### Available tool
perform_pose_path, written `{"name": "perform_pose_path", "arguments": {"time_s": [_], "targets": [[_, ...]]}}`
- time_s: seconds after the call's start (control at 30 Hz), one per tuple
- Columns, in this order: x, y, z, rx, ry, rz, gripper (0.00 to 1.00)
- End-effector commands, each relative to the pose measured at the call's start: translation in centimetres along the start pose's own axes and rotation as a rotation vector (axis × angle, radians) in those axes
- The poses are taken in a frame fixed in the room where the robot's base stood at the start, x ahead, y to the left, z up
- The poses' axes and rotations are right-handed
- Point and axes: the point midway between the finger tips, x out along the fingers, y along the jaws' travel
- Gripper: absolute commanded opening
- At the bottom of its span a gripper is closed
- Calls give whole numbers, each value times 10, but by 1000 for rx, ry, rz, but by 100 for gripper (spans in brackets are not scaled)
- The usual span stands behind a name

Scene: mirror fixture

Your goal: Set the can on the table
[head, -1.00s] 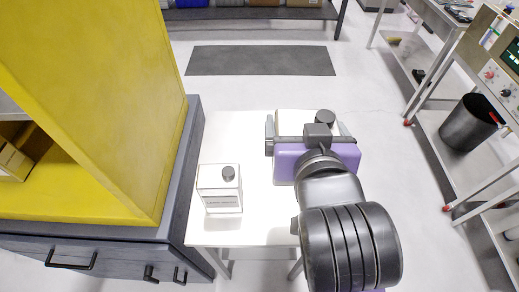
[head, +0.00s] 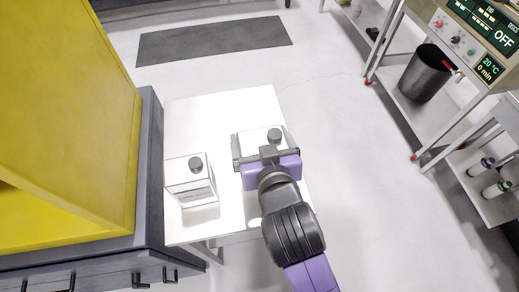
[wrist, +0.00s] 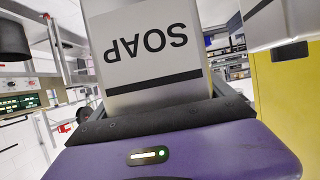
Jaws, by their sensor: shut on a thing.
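A white can with a black cap (head: 256,138) is in my gripper (head: 267,157), over the right part of the white table (head: 205,115). In the wrist view the held can (wrist: 150,50) shows a "SOAP" label, upside down in the picture. My gripper (wrist: 165,120) is shut on it, with a finger on either side. The can's base is hidden, so I cannot tell whether it touches the table. A second white can with a black cap (head: 190,180) stands on the table to the left of my gripper.
A yellow cabinet (head: 70,120) on a grey drawer base (head: 150,160) borders the table's left side. A dark mat (head: 215,40) lies on the floor beyond. A shelf cart with a black bin (head: 425,73) stands at right. Bare tabletop lies behind the cans.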

Motion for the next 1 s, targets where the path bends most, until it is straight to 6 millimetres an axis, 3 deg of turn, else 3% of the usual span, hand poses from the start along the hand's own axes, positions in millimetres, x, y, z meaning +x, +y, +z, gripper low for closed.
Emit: {"name": "perform_pose_path", "arguments": {"time_s": [0.17,0.5,0.97,1.0], "targets": [[4,0,7,1,6,0,18],[18,0,42,1,6,-1,18],[21,0,48,1,7,-1,18],[21,0,50,1,1,0,97]]}}
